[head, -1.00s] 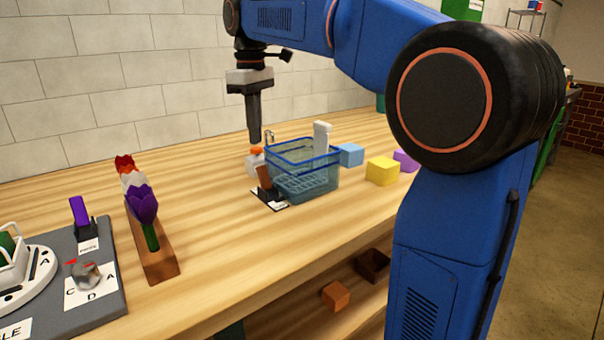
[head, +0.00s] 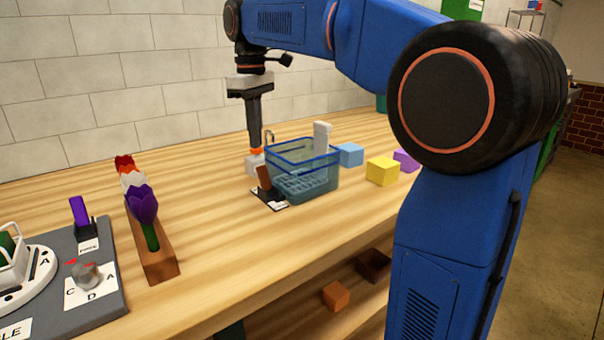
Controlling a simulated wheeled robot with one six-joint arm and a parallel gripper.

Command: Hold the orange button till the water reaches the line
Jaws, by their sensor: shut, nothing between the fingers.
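The orange button (head: 256,151) sits on top of a small pale block at the left of the clear basin. My gripper (head: 256,146) is shut and empty, pointing straight down, with its fingertips at the button's top; they look to be touching it. The clear basin (head: 322,182) has a blue rim and stands on the wooden table. A bluish grid or tray shows low inside it. A small tap (head: 269,137) rises behind its back left corner. I cannot make out the water level or a line at this size.
A brown upright piece (head: 264,177) on a black-and-white base stands in front of the button. Blue (head: 350,154), yellow (head: 382,171) and purple (head: 405,160) blocks lie right of the basin. A wooden holder with tulips (head: 158,262) stands left. The table between is clear.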

